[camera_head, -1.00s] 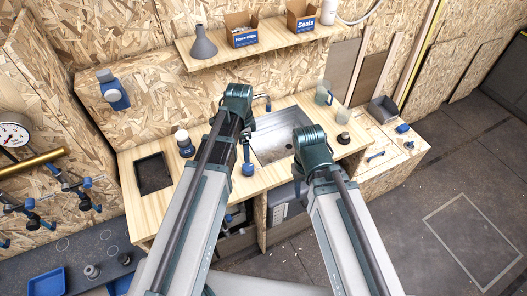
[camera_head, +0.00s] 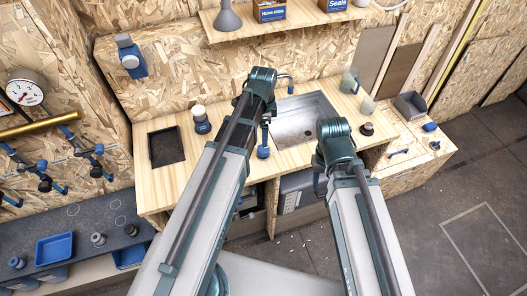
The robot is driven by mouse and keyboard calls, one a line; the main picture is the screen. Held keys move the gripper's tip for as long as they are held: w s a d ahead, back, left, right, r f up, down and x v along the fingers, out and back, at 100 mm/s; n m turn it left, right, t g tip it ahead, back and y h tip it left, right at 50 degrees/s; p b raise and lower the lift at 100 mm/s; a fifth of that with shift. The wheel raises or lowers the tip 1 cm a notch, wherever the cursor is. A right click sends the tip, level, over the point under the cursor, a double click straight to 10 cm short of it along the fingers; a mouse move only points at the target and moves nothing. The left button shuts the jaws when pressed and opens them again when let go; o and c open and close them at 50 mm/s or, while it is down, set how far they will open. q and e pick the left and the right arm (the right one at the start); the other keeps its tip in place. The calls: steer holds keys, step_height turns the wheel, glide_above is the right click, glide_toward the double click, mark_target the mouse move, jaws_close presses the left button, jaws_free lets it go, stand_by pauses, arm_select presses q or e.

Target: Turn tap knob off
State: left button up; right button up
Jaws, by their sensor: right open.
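A thin dark tap spout (camera_head: 284,78) shows behind the sink (camera_head: 308,112), just right of my left arm's raised elbow. Its knob cannot be made out; that elbow covers part of the area beside the spout. My right gripper (camera_head: 318,182) shows only in small part, low beside my right arm's elbow, in front of the counter. It is open, and nothing shows between its fingers. It is well apart from the tap.
A clear cup (camera_head: 367,106) stands right. Blue-handled valves (camera_head: 45,185) line the left wall.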

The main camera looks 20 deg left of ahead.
mark_target(263, 151)
arm_select(q)
step_height(263, 151, down, 9)
steer(key=b, duration=0.7)
steer(key=shift+r+b, duration=0.1)
steer(key=shift+b, duration=0.3)
